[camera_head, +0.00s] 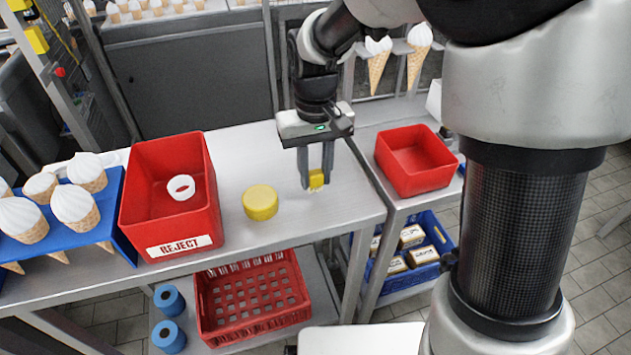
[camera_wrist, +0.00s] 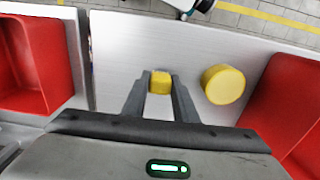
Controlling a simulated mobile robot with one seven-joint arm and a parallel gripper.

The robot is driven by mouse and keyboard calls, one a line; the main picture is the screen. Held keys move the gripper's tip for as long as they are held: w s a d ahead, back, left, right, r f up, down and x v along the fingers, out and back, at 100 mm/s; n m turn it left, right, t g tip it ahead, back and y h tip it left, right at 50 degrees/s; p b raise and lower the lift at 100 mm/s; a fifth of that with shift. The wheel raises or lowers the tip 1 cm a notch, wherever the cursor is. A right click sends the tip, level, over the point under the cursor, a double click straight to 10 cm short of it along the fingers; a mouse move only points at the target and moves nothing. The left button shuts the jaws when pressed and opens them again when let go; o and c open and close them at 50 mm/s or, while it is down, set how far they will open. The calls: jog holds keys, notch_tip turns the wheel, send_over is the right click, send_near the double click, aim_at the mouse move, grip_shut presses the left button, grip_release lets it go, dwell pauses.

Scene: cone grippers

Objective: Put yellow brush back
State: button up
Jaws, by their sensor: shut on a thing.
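My gripper (camera_head: 316,183) is shut on the yellow brush (camera_head: 316,178), a small yellow block with pale bristles under it. The brush is over the light worktable (camera_head: 345,212), near its right end. I cannot tell whether the bristles touch the tabletop. In the wrist view the yellow brush (camera_wrist: 160,83) sits between the two dark fingertips of my gripper (camera_wrist: 161,80), with its top facing the camera. A round yellow block (camera_head: 260,203) stands on the table to the left of the brush, apart from it. It shows to the right in the wrist view (camera_wrist: 223,84).
A red REJECT bin (camera_head: 206,213) with a white ring (camera_head: 181,187) inside stands left of the round block. An empty red bin (camera_head: 447,178) is on the table to the right. A blue rack (camera_head: 118,190) holds cones at far left. Table around the brush is clear.

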jog(key=shift+f, duration=0.8)
jog(key=shift+f, duration=0.2)
jog(key=o, duration=1)
jog(key=shift+c, duration=0.2)
